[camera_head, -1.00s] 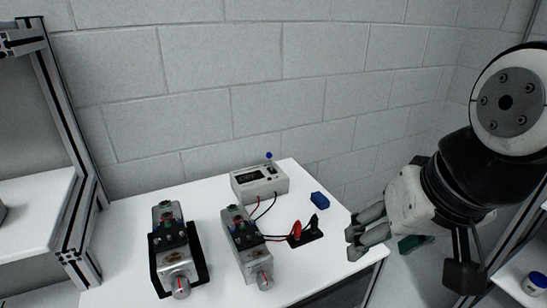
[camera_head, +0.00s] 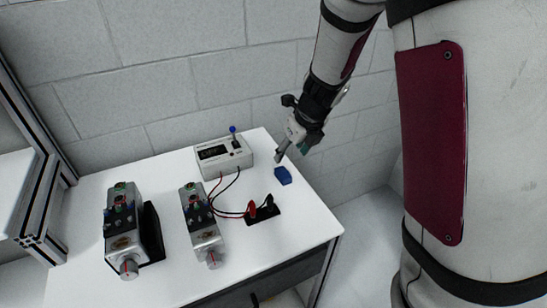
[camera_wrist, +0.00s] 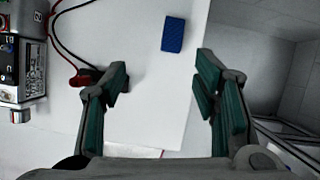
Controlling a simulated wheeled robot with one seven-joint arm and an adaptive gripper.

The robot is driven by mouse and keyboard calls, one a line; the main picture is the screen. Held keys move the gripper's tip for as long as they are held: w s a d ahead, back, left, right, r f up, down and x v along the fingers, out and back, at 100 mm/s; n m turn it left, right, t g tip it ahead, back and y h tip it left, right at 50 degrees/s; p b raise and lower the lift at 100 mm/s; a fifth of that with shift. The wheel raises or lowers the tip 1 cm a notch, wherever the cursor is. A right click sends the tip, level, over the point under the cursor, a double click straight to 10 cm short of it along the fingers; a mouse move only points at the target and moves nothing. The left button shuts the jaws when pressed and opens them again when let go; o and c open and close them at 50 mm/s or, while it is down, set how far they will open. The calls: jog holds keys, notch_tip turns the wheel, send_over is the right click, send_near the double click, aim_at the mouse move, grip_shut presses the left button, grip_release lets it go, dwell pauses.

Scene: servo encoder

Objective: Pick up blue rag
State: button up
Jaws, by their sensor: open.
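The blue rag (camera_head: 283,176) is a small folded block lying on the white table near its right edge. It also shows in the wrist view (camera_wrist: 173,34), at the top, above the gap between my fingertips. My gripper (camera_head: 280,156) points down just behind and above the rag in the head view. In the wrist view my gripper (camera_wrist: 160,75) is open, with its green-lined fingers wide apart and nothing between them but table surface. The gripper and the rag appear apart.
A white meter box (camera_head: 224,157) with a blue-topped knob stands at the table's back. Red and black wires run from it to a black holder (camera_head: 262,212) and a servo unit (camera_head: 201,222). Another servo unit (camera_head: 123,232) stands left. The table's right edge is close to the rag.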

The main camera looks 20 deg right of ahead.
jog(key=f+m, duration=0.1)
jog(key=m, duration=0.1)
jog(key=b, duration=0.3)
send_over(283, 173)
jog(key=s, duration=0.3)
jog(key=shift+h, duration=0.3)
notch_tip(283, 173, down, 8)
jog(key=shift+w+d+f, duration=0.15)
jog(key=shift+f, duration=0.05)
jog(key=x, duration=0.2)
jog(key=b+x, duration=0.1)
jog(key=x, duration=0.2)
jog(key=shift+w+d+b, duration=0.1)
jog(key=shift+w+b, duration=0.2)
jog(key=shift+r, duration=0.1)
jog(key=c, duration=1)
